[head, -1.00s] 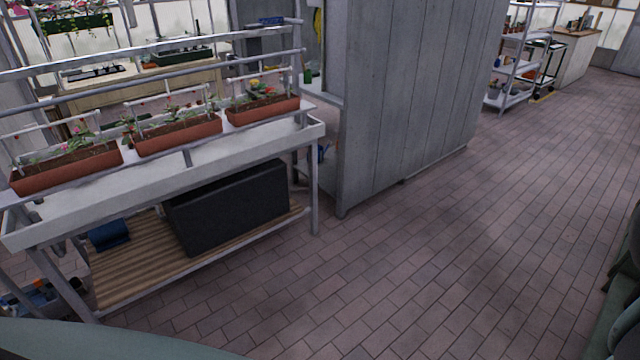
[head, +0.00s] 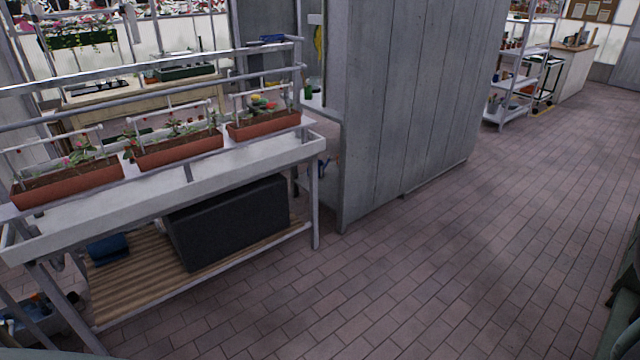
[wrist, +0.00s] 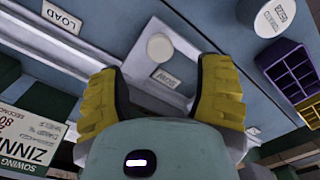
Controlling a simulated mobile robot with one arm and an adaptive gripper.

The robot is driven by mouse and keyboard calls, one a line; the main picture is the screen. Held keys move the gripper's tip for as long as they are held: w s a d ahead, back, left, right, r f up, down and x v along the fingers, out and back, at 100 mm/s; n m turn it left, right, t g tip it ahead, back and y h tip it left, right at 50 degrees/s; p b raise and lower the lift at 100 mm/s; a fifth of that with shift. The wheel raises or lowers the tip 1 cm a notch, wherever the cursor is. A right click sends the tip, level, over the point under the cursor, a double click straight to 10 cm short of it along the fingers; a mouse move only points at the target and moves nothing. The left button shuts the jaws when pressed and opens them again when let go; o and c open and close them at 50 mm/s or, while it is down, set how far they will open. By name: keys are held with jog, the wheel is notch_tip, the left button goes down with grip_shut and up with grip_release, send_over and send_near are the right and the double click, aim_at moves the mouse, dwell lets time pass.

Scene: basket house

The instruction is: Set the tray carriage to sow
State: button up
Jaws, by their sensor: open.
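In the wrist view, my gripper (wrist: 158,95) is open. Its two yellow fingers are spread, with nothing seen between them but the surface beyond. That surface is a pale blue-grey panel (wrist: 120,28) with a white round knob (wrist: 159,47) just past the fingertips. A small label (wrist: 165,79), which seems to read SOW upside down, sits between the fingers near the knob. A LOAD label (wrist: 62,17) is at upper left. I cannot tell which part is the tray carriage. My gripper does not show in the head view.
The wrist view also shows a purple compartmented tray (wrist: 290,70), a white cylinder (wrist: 272,18) and a zinnia packet (wrist: 35,140). In the head view, a bench (head: 250,150) with red planters stands left, beside a grey partition (head: 400,100). The brick floor (head: 440,270) at right is clear.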

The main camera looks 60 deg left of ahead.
notch_tip(320, 180, up, 6)
jog(key=shift+f, duration=0.1)
dwell(0.9)
